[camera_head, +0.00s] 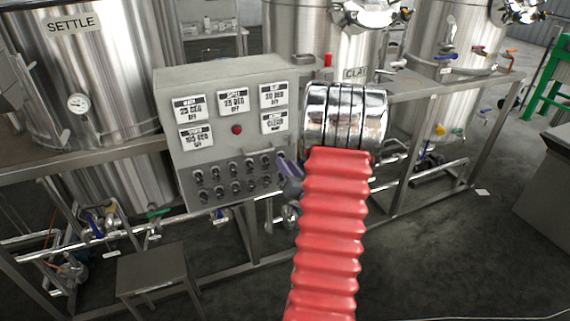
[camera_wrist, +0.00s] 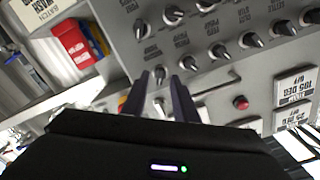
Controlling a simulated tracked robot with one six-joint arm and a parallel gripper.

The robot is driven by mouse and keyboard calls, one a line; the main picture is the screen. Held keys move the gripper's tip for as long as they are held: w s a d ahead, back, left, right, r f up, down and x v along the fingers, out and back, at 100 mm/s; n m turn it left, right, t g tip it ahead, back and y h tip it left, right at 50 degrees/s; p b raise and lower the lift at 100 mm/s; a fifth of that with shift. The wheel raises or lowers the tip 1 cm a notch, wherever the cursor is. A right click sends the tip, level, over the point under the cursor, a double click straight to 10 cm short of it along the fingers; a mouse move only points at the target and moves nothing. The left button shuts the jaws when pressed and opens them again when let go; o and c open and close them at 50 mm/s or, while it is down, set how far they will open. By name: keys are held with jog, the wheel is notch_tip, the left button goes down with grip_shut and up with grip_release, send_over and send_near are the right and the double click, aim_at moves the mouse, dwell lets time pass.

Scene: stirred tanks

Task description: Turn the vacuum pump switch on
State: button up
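A grey control panel (camera_head: 225,140) carries two rows of small dark rotary switches (camera_head: 225,180). It also shows, turned round, in the wrist view (camera_wrist: 235,15). Its switch labels are too small or blurred for me to tell surely which one is the vacuum pump switch. My gripper (camera_head: 284,163) is at the right end of the switch rows. In the wrist view my gripper (camera_wrist: 159,78) has its two dark fingers apart, pointing at the panel. One switch knob (camera_wrist: 159,73) shows between the fingertips, and another (camera_wrist: 188,63) lies just right of them. I cannot tell whether the fingers touch the knob.
Display cards (camera_head: 190,107) and a red button (camera_head: 237,129) sit above the switches. Steel tanks (camera_head: 85,75) stand behind. A metal frame with pipes (camera_head: 440,165) runs beside the panel. A small steel stool (camera_head: 152,268) stands in front at left.

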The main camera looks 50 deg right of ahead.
jog(key=v, duration=1.1)
jog(key=shift+s, duration=0.25)
jog(key=shift+a+f, duration=0.15)
jog(key=s+f+n+g+y, duration=0.1)
jog(key=s+f+g, duration=0.35)
jog(key=f, duration=0.25)
jog(key=s+f+g+y, duration=0.2)
jog(key=s+f+g, duration=0.1)
jog(key=f+g, duration=0.3)
jog(key=w+a+r+n+y, duration=0.1)
jog(key=a+r+n+y, duration=0.1)
jog(key=a+r, duration=0.6)
jog(key=w+a+r+n+y, duration=0.2)
jog(key=a+r+n, duration=0.3)
jog(key=a, duration=1.5)
jog(key=w+a+r+n+y, duration=0.2)
jog(key=a+r+n, duration=0.2)
jog(key=a+r, duration=0.8)
jog(key=shift+w+a+t, duration=0.25)
jog(key=shift+a+t, duration=0.1)
jog(key=shift+a, duration=0.9)
